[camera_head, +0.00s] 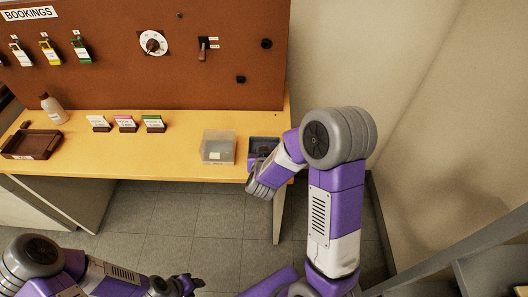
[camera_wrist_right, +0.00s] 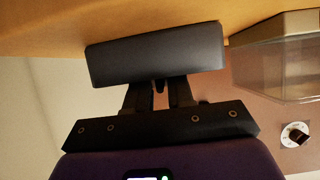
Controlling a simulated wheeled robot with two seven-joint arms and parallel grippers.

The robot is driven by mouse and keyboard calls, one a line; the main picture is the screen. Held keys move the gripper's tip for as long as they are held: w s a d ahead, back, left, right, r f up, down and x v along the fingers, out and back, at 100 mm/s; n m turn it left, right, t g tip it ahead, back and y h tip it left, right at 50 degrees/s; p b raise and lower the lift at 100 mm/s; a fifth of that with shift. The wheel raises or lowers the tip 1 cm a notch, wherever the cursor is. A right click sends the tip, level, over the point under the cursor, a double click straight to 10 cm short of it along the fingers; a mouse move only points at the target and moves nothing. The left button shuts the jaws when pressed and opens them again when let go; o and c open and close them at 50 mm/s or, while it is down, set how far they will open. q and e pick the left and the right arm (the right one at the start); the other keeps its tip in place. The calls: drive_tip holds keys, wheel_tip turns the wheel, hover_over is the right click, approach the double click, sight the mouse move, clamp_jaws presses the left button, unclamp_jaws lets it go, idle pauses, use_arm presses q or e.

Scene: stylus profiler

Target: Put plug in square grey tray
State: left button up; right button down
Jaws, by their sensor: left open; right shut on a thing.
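A square translucent grey tray (camera_head: 218,148) with a white label stands near the table's front right; the right wrist view shows its side (camera_wrist_right: 275,65) at the right. The head view hides this gripper's fingers. My left gripper (camera_head: 195,284) is open and empty, low, away from the table.
The wooden table (camera_head: 185,165) is clear left of the grey tray. Farther left are small label stands (camera_head: 126,123), a bottle (camera_head: 52,108) and a brown tray (camera_head: 32,145). Behind stands a brown panel (camera_head: 120,60) with a dial (camera_head: 152,43) and a lever (camera_head: 203,48).

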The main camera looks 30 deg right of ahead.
drive_tip(key=c, duration=0.9)
unclamp_jaws()
drive_tip(key=shift+c, duration=0.4)
drive_tip(key=shift+s+a+r+p, duration=0.15)
drive_tip(key=shift+s+r+p, duration=0.05)
drive_tip(key=shift+r+p, duration=0.15)
drive_tip(key=s+a+r+p, duration=0.2)
drive_tip(key=s+r+p, duration=0.2)
drive_tip(key=r, duration=0.1)
drive_tip(key=shift+a, duration=0.25)
drive_tip(key=shift+r, duration=0.1)
